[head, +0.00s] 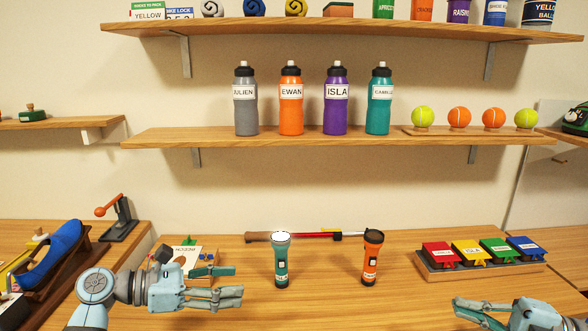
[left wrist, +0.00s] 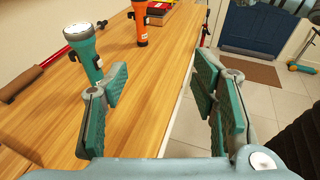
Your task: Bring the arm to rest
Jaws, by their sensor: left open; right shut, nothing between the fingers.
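My left gripper (head: 238,281) is in the head view at the lower left, above the wooden table, pointing right. Its fingers are apart with nothing between them. The left wrist view shows the same open gripper (left wrist: 162,84) with green pads, the table edge and floor visible between them. A teal flashlight (head: 281,262) stands upright just beyond its fingertips, apart from them; it also shows in the left wrist view (left wrist: 85,55). My right gripper (head: 461,307) is at the lower right edge of the head view, shut and empty, partly cut off.
An orange flashlight (head: 371,260) stands upright on the table (head: 330,305). A red rod (head: 310,236) lies behind. Coloured labelled boxes (head: 440,253) sit at the right. Shelves with bottles (head: 291,105) hang above. The front middle is clear.

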